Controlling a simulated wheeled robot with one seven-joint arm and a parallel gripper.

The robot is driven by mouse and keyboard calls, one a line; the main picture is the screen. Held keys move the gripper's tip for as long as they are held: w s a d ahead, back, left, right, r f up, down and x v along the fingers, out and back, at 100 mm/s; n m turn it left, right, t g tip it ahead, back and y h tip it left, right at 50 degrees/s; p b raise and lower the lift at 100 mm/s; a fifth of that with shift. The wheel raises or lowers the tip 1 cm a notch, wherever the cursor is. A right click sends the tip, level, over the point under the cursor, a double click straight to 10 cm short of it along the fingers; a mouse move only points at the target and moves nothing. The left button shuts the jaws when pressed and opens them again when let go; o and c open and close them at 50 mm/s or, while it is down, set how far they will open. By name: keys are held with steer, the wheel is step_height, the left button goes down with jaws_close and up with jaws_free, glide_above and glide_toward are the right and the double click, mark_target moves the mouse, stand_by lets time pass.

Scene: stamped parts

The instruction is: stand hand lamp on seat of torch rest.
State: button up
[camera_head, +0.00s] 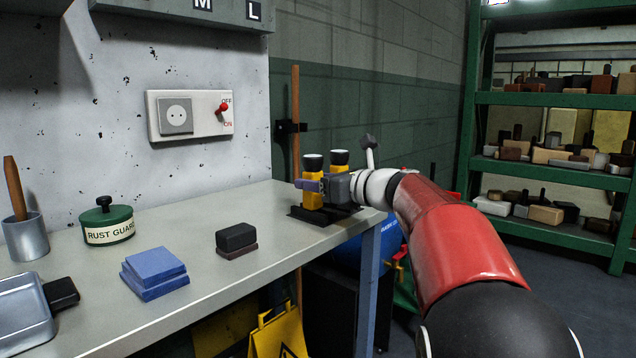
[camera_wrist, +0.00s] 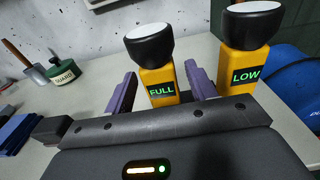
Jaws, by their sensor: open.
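Two yellow hand lamps with black heads and pale lenses stand upright at the table's far right end. The left lamp (camera_head: 313,163) reads FULL in the wrist view (camera_wrist: 159,88); the right lamp (camera_head: 340,158) reads LOW in the wrist view (camera_wrist: 245,72). A low dark base (camera_head: 318,218), seemingly the torch rest, lies at their feet; my gripper and arm hide part of it. My gripper (camera_wrist: 161,84) is open, its purple fingers on either side of the FULL lamp's body. Contact cannot be told. In the head view one finger crosses that lamp.
Blue pads (camera_head: 154,270), a dark block (camera_head: 236,238), a green RUST GUARD tin (camera_head: 107,222) and a metal tray (camera_head: 22,312) lie along the table (camera_head: 205,285). A wooden pole (camera_head: 295,120) rises behind the lamps. A blue drum (camera_wrist: 292,100) stands beyond the table's right edge.

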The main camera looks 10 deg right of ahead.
steer(key=v, duration=1.2)
steer(key=shift+b, duration=0.3)
steer(key=shift+a, duration=0.1)
steer(key=s+a+f+n+g+h, duration=0.2)
steer(key=s+a+f+n+g, duration=0.1)
steer(key=s+a+f+n, duration=0.3)
steer(key=s+a+f+n+g+h, duration=0.1)
steer(key=s+a+f+n+g, duration=0.25)
steer(key=s+f+n, duration=0.5)
steer(key=s+d+f+n+g+h, duration=0.1)
steer(key=s+f+n+g+h, duration=0.1)
steer(key=s+f+n+h, duration=0.5)
steer(key=s+f+n, duration=0.6)
steer(key=n, duration=0.1)
steer(key=shift+s+d+f, duration=0.15)
steer(key=shift+s+d, duration=0.15)
